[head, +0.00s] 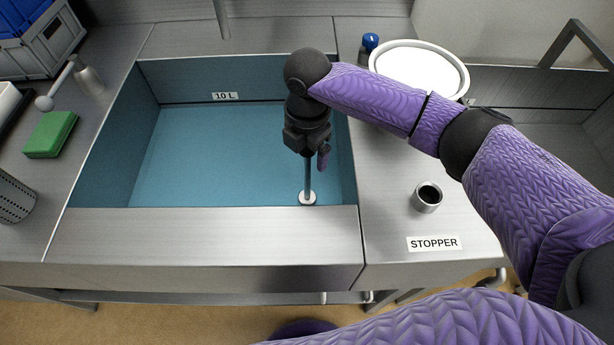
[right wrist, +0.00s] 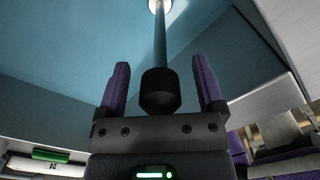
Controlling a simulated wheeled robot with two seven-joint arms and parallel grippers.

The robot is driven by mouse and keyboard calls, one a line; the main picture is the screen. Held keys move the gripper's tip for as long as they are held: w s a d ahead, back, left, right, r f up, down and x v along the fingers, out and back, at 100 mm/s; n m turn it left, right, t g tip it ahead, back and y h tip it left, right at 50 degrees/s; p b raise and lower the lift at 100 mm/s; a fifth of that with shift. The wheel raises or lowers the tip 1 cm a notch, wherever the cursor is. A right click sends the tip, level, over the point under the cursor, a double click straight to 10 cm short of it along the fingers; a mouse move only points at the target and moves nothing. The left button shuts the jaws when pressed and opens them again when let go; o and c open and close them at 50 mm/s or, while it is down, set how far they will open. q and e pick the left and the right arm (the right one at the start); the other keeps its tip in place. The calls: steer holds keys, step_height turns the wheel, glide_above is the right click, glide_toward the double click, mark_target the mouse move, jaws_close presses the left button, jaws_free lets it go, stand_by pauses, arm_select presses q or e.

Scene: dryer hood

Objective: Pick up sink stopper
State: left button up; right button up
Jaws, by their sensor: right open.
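The sink stopper (head: 307,178) is a thin upright rod with a white round base, low inside the blue-lined sink (head: 230,150) near its front right. In the right wrist view the stopper (right wrist: 160,92) has a black knob at its near end. My right gripper (head: 311,157) reaches down over the stopper from above. In the right wrist view its two purple fingers (right wrist: 161,80) are open, one on each side of the knob, with visible gaps. In the head view the knob is hidden by the gripper. My left gripper is not in view.
A small metal cup (head: 428,197) stands on the right counter by a STOPPER label (head: 433,244). A white round basin (head: 420,68) and a blue-capped bottle (head: 369,44) are behind it. A green sponge (head: 51,134) lies left of the sink. The sink's left half is clear.

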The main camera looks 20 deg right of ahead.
steer(key=shift+r, duration=0.1)
jaws_close()
steer(key=shift+r, duration=0.1)
step_height(320, 180, up, 10)
steer(key=p, duration=0.4)
steer(key=shift+r, duration=0.1)
step_height(320, 180, up, 6)
steer(key=p, duration=0.7)
steer(key=shift+f, duration=0.2)
